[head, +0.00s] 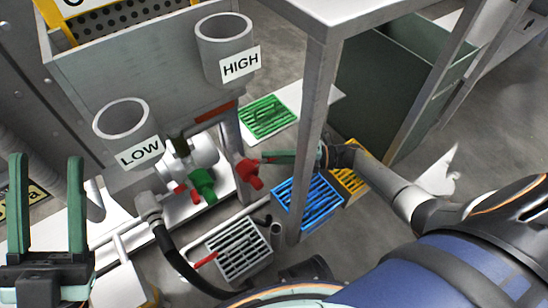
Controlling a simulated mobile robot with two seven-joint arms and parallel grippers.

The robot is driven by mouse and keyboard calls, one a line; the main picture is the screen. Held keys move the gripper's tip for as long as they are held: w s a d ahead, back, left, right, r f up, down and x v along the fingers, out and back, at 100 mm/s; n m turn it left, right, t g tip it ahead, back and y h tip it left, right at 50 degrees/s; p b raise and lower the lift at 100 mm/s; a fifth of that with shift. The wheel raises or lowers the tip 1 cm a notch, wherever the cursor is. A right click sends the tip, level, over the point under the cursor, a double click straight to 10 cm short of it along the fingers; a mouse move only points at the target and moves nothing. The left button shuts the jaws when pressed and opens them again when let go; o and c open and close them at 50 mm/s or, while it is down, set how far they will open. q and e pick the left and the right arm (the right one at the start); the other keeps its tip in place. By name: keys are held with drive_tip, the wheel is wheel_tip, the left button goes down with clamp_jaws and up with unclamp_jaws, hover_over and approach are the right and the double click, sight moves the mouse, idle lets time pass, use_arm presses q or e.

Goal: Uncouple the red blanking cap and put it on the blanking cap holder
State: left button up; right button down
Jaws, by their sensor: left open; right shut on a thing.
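The red blanking cap (250,174) is between the fingertips of my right gripper (264,158), which is shut on it. It is to the right of the pale pipe fitting, with a visible gap from the green coupling (203,184). My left gripper (47,205) is open and empty at the far left, with its two green fingers pointing up. I cannot tell for sure which part is the blanking cap holder. Smaller red parts (180,188) sit beside the green coupling.
Grey cups marked LOW (122,120) and HIGH (224,40) hang on the grey tank (150,65). A metal post (312,130) stands close to my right gripper. Green (268,117), blue (308,203) and grey (238,249) grates lie below. A black hose (175,258) curves through the front.

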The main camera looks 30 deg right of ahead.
drive_tip(key=shift+w+a+f+n+g+y, duration=0.1)
drive_tip(key=shift+w+n+g+y, duration=0.2)
drive_tip(key=shift+n+g, duration=0.45)
drive_tip(key=shift+w+n+g+y, duration=0.15)
drive_tip(key=shift+n+g+y, duration=0.3)
drive_tip(key=shift+g, duration=0.9)
drive_tip(key=c, duration=0.8)
unclamp_jaws()
drive_tip(key=shift+s+t, duration=0.1)
drive_tip(key=shift+t, duration=0.4)
